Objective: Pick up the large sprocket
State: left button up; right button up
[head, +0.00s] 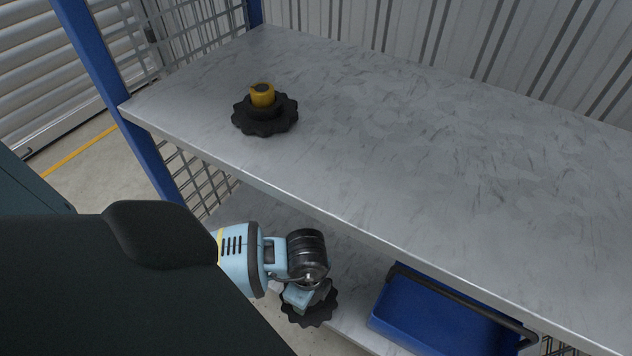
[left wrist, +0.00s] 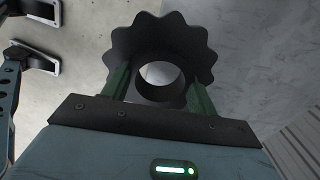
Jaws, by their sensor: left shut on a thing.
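A dark toothed sprocket (head: 312,313) is held by my left gripper (head: 308,292), low in front of the shelf unit in the head view. The left wrist view shows this sprocket (left wrist: 165,30) with its round hub between the two green fingers, which are shut on it. Another black sprocket (head: 265,124) lies flat on the upper shelf, towards its left end, with a yellow piece (head: 262,95) standing at its centre. I cannot tell for certain which of the two sprockets is larger. My right gripper is not in view.
The metal upper shelf (head: 420,170) is clear to the right of the sprocket. A blue bin (head: 430,318) with a dark handle stands on the lower shelf at right. A blue post (head: 115,95) and wire mesh close the shelf's left end.

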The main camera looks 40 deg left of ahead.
pick_arm(q)
jog(key=s+d+p, duration=0.1)
jog(key=s+d, duration=0.3)
jog(key=shift+s+d+r+p, duration=0.25)
jog(key=shift+s+r+p, duration=0.1)
jog(key=shift+a, duration=0.15)
